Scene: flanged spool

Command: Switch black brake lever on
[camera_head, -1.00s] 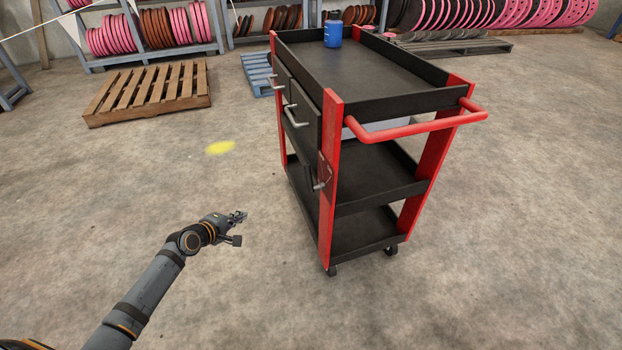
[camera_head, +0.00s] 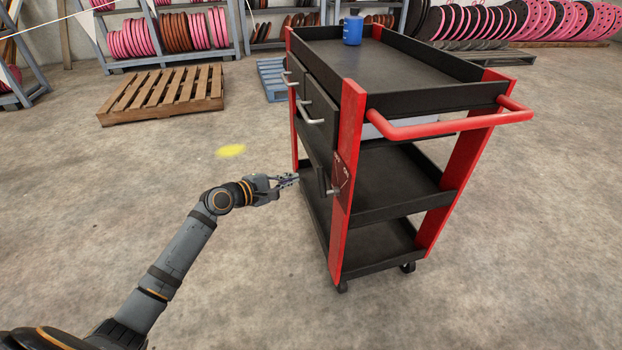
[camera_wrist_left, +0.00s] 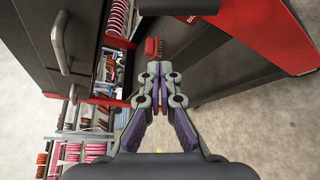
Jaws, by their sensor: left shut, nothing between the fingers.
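The brake lever (camera_head: 333,191) shows small at the left face of the cart's near red post, beside a plate with markings. Its exact setting is too small to read. In the left wrist view a dark bar (camera_wrist_left: 180,7) crosses the top edge in front of the red plate; it looks like the lever, cut off by the frame. My left gripper (camera_head: 292,180) is left of the lever, beside the cart's side and apart from the lever. Its fingers are shut and empty, and they also show in the left wrist view (camera_wrist_left: 158,72). My right gripper is not in view.
The black and red cart (camera_head: 420,100) stands right of my left arm, with drawer handles (camera_head: 312,113) on its near side. A blue bottle (camera_head: 353,30) stands on top. A wooden pallet (camera_head: 165,93) lies behind.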

